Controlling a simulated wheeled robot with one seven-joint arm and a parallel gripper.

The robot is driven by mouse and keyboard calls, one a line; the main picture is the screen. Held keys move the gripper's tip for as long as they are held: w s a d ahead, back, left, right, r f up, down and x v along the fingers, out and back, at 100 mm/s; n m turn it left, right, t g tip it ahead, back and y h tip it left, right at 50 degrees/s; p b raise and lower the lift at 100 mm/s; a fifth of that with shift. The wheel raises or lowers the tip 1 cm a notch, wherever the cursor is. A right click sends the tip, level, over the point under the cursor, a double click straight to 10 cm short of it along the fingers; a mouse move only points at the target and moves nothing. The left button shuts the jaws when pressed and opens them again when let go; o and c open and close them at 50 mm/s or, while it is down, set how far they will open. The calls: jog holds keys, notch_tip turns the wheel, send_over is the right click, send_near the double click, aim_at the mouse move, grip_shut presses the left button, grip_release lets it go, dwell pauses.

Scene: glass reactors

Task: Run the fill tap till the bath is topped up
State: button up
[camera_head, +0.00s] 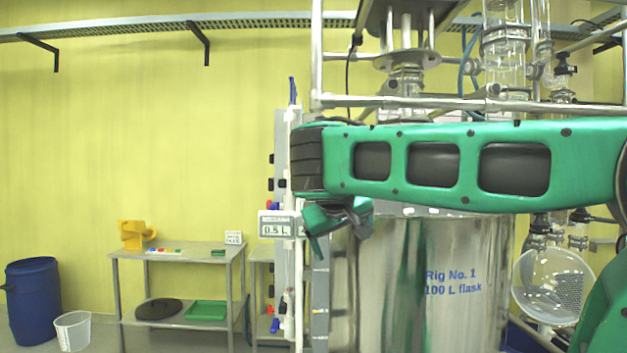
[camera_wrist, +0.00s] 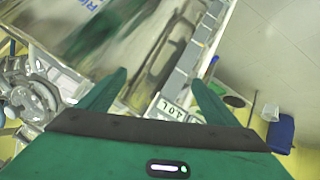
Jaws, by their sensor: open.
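The bath is a shiny metal vessel (camera_head: 465,310) marked "Rig No. 1 100 L flask"; its wall also shows in the wrist view (camera_wrist: 100,45). My gripper (camera_head: 338,226) is open and empty in front of its upper left edge. In the wrist view my open fingers (camera_wrist: 158,82) frame a small white plate (camera_wrist: 172,108) beyond them. The head view shows a white plate (camera_head: 276,225) reading "0.5 L". Blue (camera_head: 276,326) and red (camera_head: 270,310) fittings sit low on a grey upright panel. I cannot tell which one is the fill tap. The water level is not visible.
Metal frame bars (camera_head: 470,103) and glassware (camera_head: 505,50) stand above and right of the bath. A steel table (camera_head: 190,255) stands left, with a yellow item (camera_head: 135,234) on it. A blue drum (camera_head: 33,300) and white bucket (camera_head: 73,331) are at far left.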

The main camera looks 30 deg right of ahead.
jog(key=w+a+r+t+h, duration=0.15)
jog(key=a+r, duration=0.25)
jog(key=r, duration=0.5)
jog(key=w+a+r+t+h, duration=0.15)
jog(key=a+r, duration=0.25)
jog(key=r, duration=0.5)
jog(key=x, duration=1)
jog(key=shift+d+f, duration=0.3)
jog(key=shift+d, duration=0.15)
jog(key=shift+c, duration=0.6)
jog(key=c, duration=0.9)
